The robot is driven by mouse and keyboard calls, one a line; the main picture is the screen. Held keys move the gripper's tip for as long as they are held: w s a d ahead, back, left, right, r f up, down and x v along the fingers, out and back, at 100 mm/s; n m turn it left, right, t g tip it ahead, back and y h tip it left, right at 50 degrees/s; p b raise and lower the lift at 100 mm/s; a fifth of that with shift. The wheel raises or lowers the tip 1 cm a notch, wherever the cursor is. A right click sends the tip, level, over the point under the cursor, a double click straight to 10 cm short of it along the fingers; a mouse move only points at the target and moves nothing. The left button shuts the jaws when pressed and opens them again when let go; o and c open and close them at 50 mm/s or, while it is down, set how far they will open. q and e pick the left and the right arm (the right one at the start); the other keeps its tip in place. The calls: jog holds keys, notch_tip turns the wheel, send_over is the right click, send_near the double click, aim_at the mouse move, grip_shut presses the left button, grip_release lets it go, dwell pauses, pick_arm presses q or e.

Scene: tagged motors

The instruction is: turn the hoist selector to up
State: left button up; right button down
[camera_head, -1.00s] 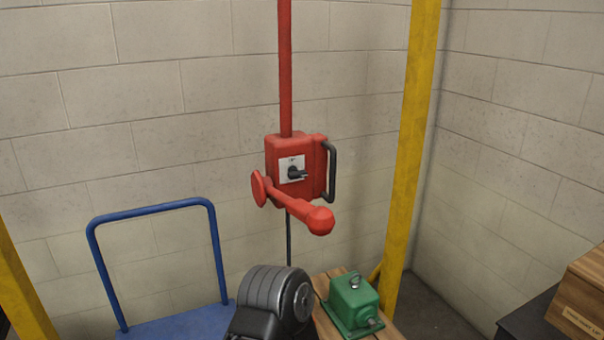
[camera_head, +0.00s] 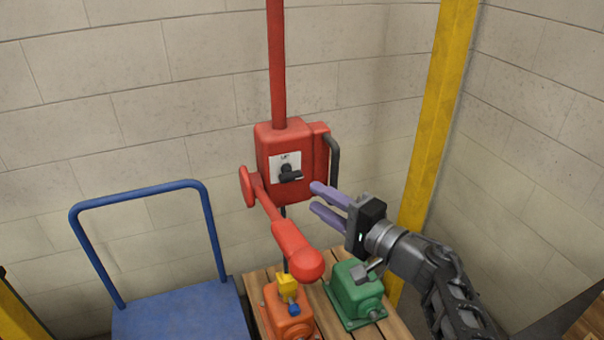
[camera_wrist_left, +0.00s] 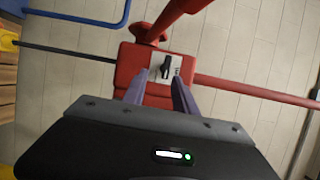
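The hoist selector (camera_head: 290,175) is a black knob on a white plate on the front of a red control box (camera_head: 308,190). Its handle lies roughly level, pointing right. It also shows in the left wrist view (camera_wrist_left: 166,67). My left gripper (camera_head: 316,197) comes in from the right side of the head view. Its two purple fingers are apart and empty, with the tips short of the knob and to its lower right. In the left wrist view the knob appears between the fingertips (camera_wrist_left: 156,88). My right gripper is out of view.
A red lever (camera_head: 290,238) juts forward from the box's left side, and a black handle (camera_head: 335,160) is on its right. Below are a green motor (camera_head: 355,288), an orange motor (camera_head: 287,320) and a yellow hook block (camera_head: 288,283). A blue trolley (camera_head: 180,318) stands left; a yellow post (camera_head: 437,120) right.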

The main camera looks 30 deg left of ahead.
aim_at(295, 179)
pick_arm(q)
jog(key=shift+s+d+r, duration=0.1)
jog(key=shift+d+r, duration=0.15)
jog(key=shift+r, duration=0.4)
jog(key=p+x, duration=0.1)
jog(key=x, duration=0.7)
jog(key=shift+p, duration=0.35)
jog(key=shift+c, duration=0.4)
grip_shut()
